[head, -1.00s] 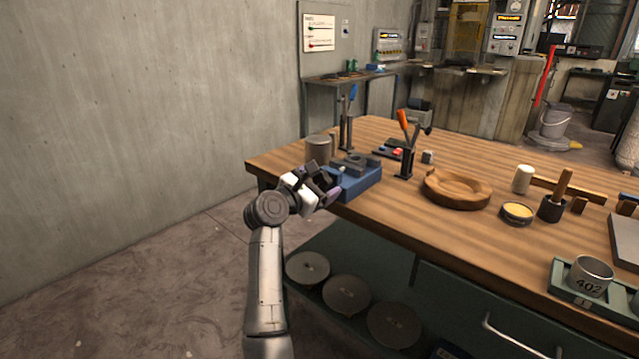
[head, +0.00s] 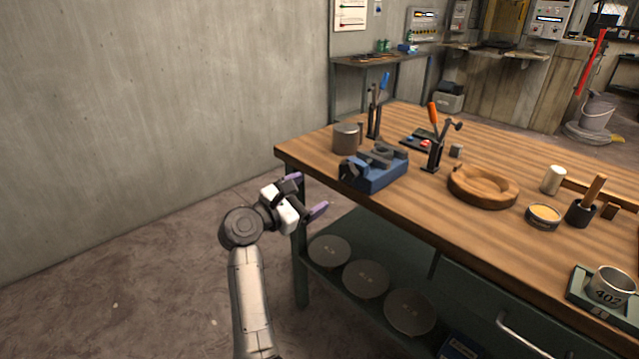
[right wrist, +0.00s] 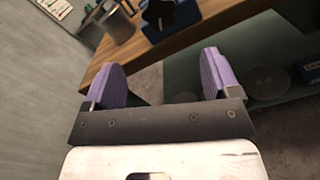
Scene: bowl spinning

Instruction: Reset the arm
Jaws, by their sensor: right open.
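My right gripper (head: 308,195) is off the left front corner of the wooden workbench (head: 420,215), apart from it. Its two purple-padded fingers are spread, with nothing between them; the open fingers also show in the right wrist view (right wrist: 160,80). The blue vise-like block (head: 374,170) stands on the bench just beyond the gripper. A grey metal mug (head: 346,138) stands beside it, near the bench's left edge. My left gripper does not show in the views.
On the bench stand a round wooden dish (head: 483,187), an orange-handled lever (head: 434,140), a small yellow-filled bowl (head: 543,216) and a mug marked 402 (head: 609,287). Several grey discs (head: 366,279) lie on the lower shelf. Floor and wall at left are free.

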